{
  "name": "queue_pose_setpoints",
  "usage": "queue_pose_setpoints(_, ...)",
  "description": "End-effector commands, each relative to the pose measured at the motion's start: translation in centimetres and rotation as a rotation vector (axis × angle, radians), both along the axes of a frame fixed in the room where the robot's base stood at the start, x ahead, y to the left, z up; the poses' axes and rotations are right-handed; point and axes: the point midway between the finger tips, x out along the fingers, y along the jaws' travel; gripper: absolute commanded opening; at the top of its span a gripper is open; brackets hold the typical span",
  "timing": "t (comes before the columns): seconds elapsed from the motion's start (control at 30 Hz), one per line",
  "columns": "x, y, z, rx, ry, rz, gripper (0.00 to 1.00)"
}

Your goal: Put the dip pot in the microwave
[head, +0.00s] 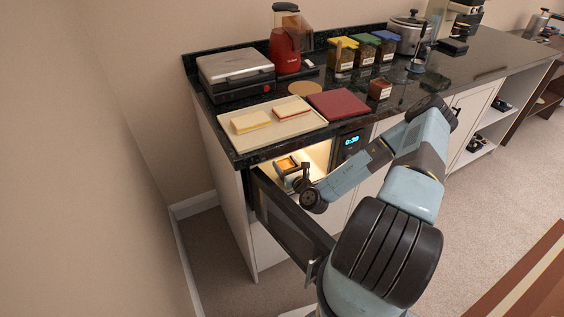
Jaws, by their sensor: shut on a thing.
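The microwave (349,143) is built in under the counter, with a lit cavity and a blue display. Its dark door (288,222) stands open, swung out toward me. The dip pot (286,163), small and squarish with orange contents, is in the lit opening of the microwave. My gripper (291,176) reaches in from the right and is shut on the dip pot. The pot looks about level. Its underside is hidden, so I cannot tell whether it touches the microwave floor.
The counter above holds a cream board (270,127) with sandwiches, a dark red board (339,103), a grill press (235,75), a red blender (286,55) and several lidded jars (363,50). The open door stands close to my arm's left.

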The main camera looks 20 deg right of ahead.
Motion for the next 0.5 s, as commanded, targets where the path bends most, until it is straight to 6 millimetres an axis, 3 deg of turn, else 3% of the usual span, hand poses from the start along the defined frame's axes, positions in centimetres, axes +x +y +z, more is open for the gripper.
queue_pose_setpoints(0.3, 3.9, 0.8, 0.0, 0.000, -0.002, 0.000, 0.26)
queue_pose_setpoints(0.5, 3.6, 0.7, -1.5, 0.000, -0.001, 0.001, 0.26)
